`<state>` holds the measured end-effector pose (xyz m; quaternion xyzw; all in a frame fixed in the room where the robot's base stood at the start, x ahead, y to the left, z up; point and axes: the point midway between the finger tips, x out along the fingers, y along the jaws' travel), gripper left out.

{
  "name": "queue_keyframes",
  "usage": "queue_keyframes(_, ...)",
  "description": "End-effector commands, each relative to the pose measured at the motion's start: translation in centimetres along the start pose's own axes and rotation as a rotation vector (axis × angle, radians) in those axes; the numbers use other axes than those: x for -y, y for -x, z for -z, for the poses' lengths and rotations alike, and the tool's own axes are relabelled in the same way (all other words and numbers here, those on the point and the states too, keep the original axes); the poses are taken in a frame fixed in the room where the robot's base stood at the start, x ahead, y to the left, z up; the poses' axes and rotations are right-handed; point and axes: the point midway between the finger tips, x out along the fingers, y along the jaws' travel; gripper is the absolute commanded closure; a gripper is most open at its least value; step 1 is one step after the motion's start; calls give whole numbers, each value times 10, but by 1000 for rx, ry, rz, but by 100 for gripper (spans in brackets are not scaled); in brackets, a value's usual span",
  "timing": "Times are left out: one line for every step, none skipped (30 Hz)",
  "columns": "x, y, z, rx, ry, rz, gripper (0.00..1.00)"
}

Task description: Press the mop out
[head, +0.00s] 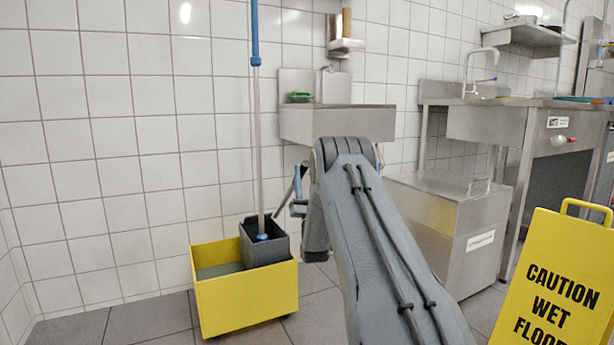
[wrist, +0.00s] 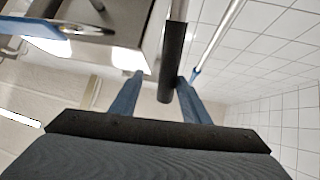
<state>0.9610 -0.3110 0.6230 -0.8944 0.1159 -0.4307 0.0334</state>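The yellow mop bucket (head: 245,302) stands on the floor by the tiled wall, with a dark grey wringer (head: 265,247) on its right part. The mop (head: 258,130) stands upright in the wringer; its head is hidden inside. Its pole also shows in the wrist view (wrist: 217,42). The wringer's lever (head: 287,193) slants up to the right toward my gripper (head: 299,184). In the wrist view the lever's dark grip (wrist: 171,62) lies between the blue fingers of my gripper (wrist: 159,80), nearer the right one. A gap shows on the left, so the gripper is open.
A yellow wet-floor sign (head: 556,285) stands at the front right. A steel cabinet (head: 455,230) and a wall sink (head: 335,122) are right of and behind the bucket. The floor left of the bucket is clear.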

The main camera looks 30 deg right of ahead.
Motion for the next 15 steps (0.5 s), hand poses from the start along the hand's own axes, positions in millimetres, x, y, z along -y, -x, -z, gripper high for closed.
queue_keyframes(-1, 5, 0, 4, 0, -1, 58)
queue_keyframes(0, 8, 0, 4, 0, -1, 58)
queue_keyframes(0, 13, 0, 3, 0, -1, 58)
queue_keyframes(0, 18, 0, 5, 0, -2, 58)
queue_keyframes(0, 23, 0, 6, 0, -2, 58)
queue_keyframes(0, 30, 1, 6, 0, -2, 58)
queue_keyframes(0, 35, 1, 5, 0, -1, 58)
queue_keyframes(0, 40, 1, 4, 0, -1, 58)
queue_keyframes(0, 46, 1, 5, 0, -1, 58)
queue_keyframes(0, 51, 1, 4, 0, -1, 58)
queue_keyframes(0, 55, 1, 4, 0, -1, 58)
queue_keyframes(0, 60, 1, 4, 0, -1, 58)
queue_keyframes(0, 64, 1, 3, 0, -1, 58)
queue_keyframes(0, 67, 1, 3, 0, 0, 58)
queue_keyframes(0, 70, 0, 3, 0, 0, 58)
